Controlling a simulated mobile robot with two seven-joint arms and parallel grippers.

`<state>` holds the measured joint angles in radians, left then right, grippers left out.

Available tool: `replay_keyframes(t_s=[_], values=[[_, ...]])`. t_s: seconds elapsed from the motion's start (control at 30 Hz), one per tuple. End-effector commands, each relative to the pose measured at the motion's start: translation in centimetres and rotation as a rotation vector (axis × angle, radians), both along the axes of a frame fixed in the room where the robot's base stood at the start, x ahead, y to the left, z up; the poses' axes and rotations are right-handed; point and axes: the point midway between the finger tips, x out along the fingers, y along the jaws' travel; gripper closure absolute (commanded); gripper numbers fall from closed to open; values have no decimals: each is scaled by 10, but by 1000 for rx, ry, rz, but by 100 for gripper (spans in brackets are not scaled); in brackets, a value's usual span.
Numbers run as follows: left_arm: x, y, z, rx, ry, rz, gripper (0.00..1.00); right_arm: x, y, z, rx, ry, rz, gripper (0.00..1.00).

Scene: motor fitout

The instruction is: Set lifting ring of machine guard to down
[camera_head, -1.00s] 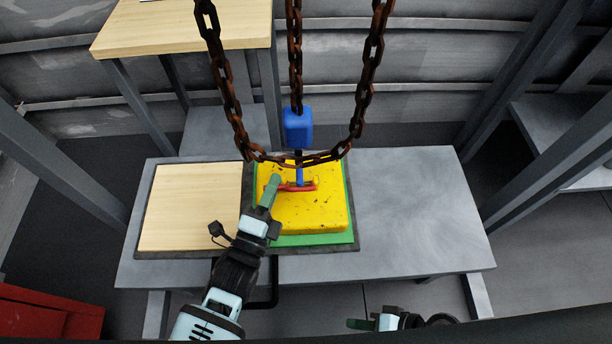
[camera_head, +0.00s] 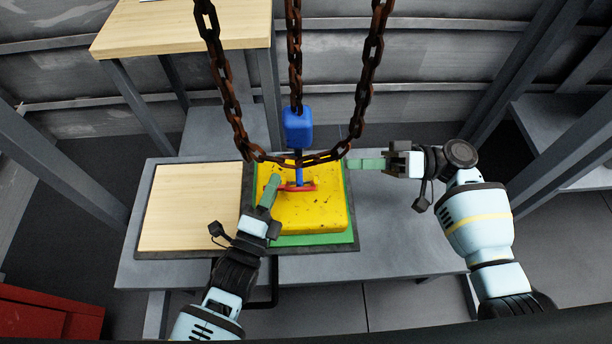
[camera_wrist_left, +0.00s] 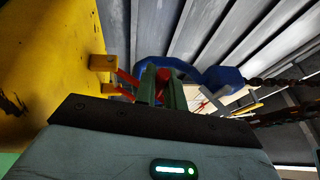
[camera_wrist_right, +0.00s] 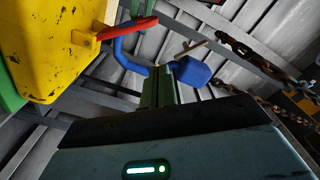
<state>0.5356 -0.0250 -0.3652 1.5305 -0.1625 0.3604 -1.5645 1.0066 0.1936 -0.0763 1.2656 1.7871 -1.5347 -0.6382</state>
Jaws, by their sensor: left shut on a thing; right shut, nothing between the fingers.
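The machine guard (camera_head: 320,215) is a yellow, worn block on the green pad. Its red lifting ring (camera_head: 300,188) is on top in yellow brackets; in the right wrist view the ring (camera_wrist_right: 130,27) stands out from the guard's top. A blue hook (camera_head: 298,128) hangs from a chain, its lower curve (camera_wrist_right: 127,58) close to the ring; I cannot tell whether it passes through. My left gripper (camera_head: 273,182) is shut on the ring's left side; red shows between its fingers in the left wrist view (camera_wrist_left: 163,78). My right gripper (camera_head: 352,163) is shut and empty, right of the guard.
Rusty chains (camera_head: 228,85) hang in front of and above the guard. A wooden board (camera_head: 190,205) lies left of it on the grey table (camera_head: 420,230), whose right part is clear. A wooden shelf (camera_head: 185,25) stands behind at left.

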Motion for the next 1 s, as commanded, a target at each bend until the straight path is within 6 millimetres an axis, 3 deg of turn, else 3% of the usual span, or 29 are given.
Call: replay_keyframes(t_s=[0.27,0.43,0.9,1.0], values=[[0,0,-1,-1,5,0,100,7,-3,8,9,-26,1,100],[0,0,-1,-1,5,0,100,7,8,8,8,-25,1,100],[0,0,-2,-1,5,0,100,9,92,10,10,-25,2,100],[0,0,-2,-1,5,0,100,2,100,3,7,-21,-1,100]])
